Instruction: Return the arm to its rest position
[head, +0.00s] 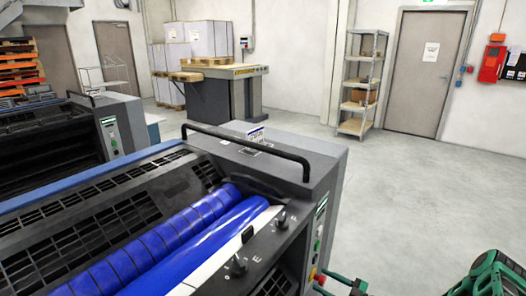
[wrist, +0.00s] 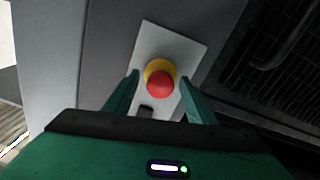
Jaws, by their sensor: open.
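My gripper (wrist: 161,76) is open and empty in the wrist view, its two green fingers apart. A red push button on a yellow collar (wrist: 159,80) appears between the fingertips, mounted on a pale plate (wrist: 184,40) on a grey machine panel. I cannot tell how far the fingers are from the button. In the head view, part of my gripper (head: 340,285) shows at the bottom edge, beside the near press's side, where the red button (head: 313,272) is small. Part of my arm (head: 492,275) is at the bottom right, cut off by the frame.
The near printing press (head: 325,160) with blue rollers (head: 205,215) and a black rail fills the lower left. The floor (head: 430,190) to the right is clear. A metal shelf (head: 360,85), a door (head: 425,75) and a pallet stack (head: 195,45) stand farther back.

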